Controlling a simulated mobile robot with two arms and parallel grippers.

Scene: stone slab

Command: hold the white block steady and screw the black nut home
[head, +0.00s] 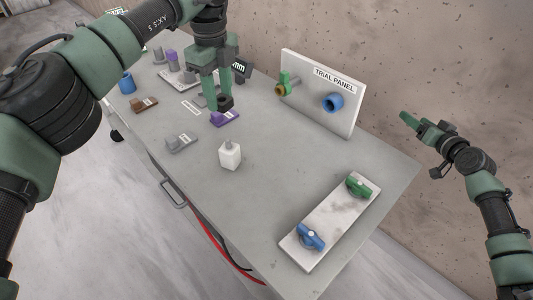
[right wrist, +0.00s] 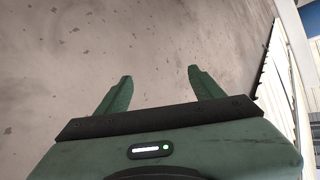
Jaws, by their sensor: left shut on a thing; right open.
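The white block (head: 230,155) stands upright on the grey slab, with a short stud on its top. Nothing touches it. My left gripper (head: 220,104) points down behind the block and is shut on the black nut (head: 225,101), which shows at its fingertips. Whether the nut still touches the slab cannot be told. My right gripper (head: 408,119) is off the slab at the right, in front of the wall. In the right wrist view my right gripper (right wrist: 159,80) is open and empty, facing the bare wall.
A trial panel (head: 314,110) with a green-brass fitting and a blue ring stands at the back. A white plate (head: 326,225) with green and blue valves lies at the right. A purple holder (head: 225,118), a grey one (head: 181,142) and a brown one (head: 144,104) lie at left. The front middle is clear.

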